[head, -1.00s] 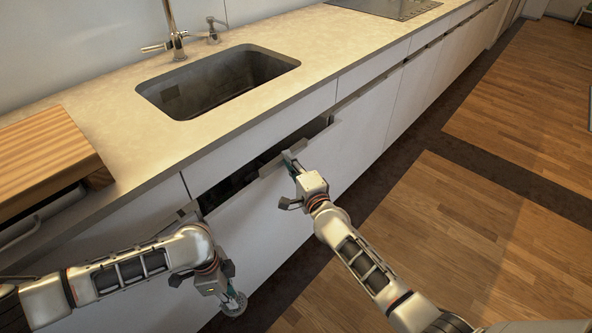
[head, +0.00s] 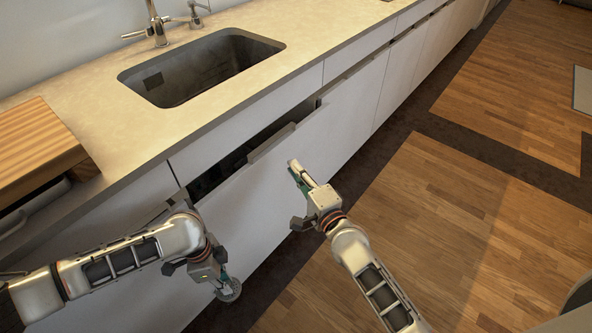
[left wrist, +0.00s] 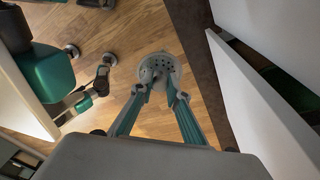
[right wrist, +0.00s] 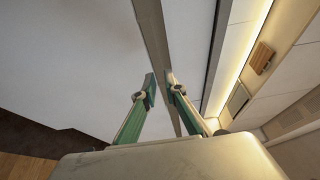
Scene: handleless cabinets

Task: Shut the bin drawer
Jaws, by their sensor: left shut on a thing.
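The bin drawer (head: 250,205) stands partly open in the head view, with a dark gap between its white front and the cabinet under the sink. Its white panel also shows at the right of the left wrist view (left wrist: 262,110). My left gripper (head: 222,281) is shut on a round, grey, perforated strainer (left wrist: 160,70), held low in front of the drawer. My right gripper (head: 293,168) is slightly open and empty, in front of the drawer front near its upper right part. In the right wrist view, the panel's top edge runs behind the fingertips; contact cannot be told.
The counter (head: 300,47) with the sink (head: 195,70) and tap (head: 155,28) lies above the drawer. A wooden board (head: 35,145) sits at the left. The wooden floor (head: 430,240) at the right is clear.

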